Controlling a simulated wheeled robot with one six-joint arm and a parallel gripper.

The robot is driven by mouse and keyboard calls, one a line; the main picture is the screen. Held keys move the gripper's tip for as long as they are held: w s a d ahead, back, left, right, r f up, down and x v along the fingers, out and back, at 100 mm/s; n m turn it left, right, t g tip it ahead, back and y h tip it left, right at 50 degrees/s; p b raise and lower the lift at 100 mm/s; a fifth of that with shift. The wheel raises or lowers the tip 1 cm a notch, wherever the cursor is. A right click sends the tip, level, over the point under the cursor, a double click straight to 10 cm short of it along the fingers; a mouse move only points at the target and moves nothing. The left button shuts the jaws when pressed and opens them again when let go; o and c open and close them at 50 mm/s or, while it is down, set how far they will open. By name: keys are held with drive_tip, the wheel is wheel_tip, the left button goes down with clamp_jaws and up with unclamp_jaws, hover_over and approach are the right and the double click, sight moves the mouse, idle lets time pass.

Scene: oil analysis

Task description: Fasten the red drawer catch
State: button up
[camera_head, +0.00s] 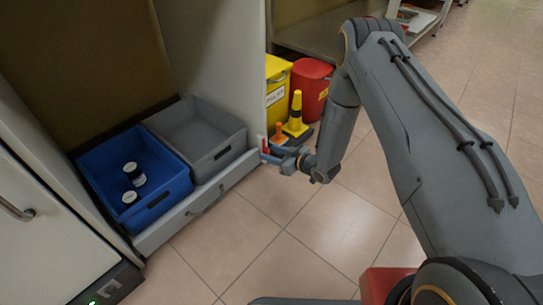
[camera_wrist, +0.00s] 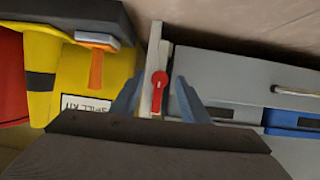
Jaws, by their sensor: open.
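The red drawer catch (camera_wrist: 158,88) is a small lever on the pale end post beside the drawer front in the wrist view. Its round end is at the top of the picture and its narrow part points down, roughly along the post. My gripper (camera_wrist: 158,102) is open, with one finger on each side of the catch; I cannot tell whether either touches it. In the head view my gripper (camera_head: 272,155) is at the drawer's right end, and a small red piece (camera_head: 264,144) shows beside it. The drawer (camera_head: 205,200) has a grey front with a handle.
The drawer holds a blue bin (camera_head: 150,210) with small bottles and a grey bin (camera_head: 225,152). A yellow spill kit bin (camera_head: 277,90), a red bin (camera_head: 311,85) and a yellow-and-black cone (camera_head: 296,112) stand close behind my gripper. The tiled floor in front is clear.

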drive_tip(key=shift+w+a+f, duration=0.1)
drive_tip(key=shift+w+a, duration=0.05)
drive_tip(key=shift+a, duration=0.05)
clamp_jaws()
